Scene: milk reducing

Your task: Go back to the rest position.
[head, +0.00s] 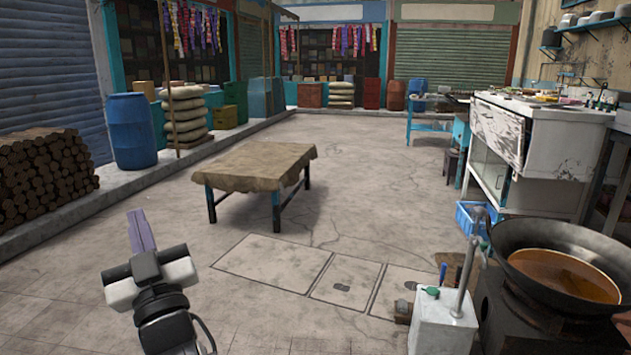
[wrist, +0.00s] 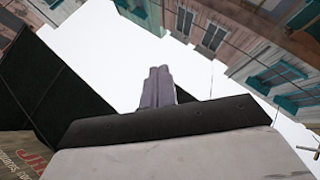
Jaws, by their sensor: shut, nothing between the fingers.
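My gripper (head: 141,230) shows at the lower left of the head view, raised above the paved floor with its fingers pointing up. Its two purple-grey fingers are together with nothing between them. In the wrist view the closed fingers (wrist: 159,87) stand side by side against a bright white sky. The gripper touches nothing that I can see. The lower part of my arm is cut off by the bottom edge of the head view.
A low cloth-covered table (head: 255,166) stands ahead in the open floor. A wide pan of brown liquid (head: 565,275) sits on a dark stove at the right, beside a white box (head: 442,322). Stacked logs (head: 45,175) and a blue barrel (head: 132,130) line the left.

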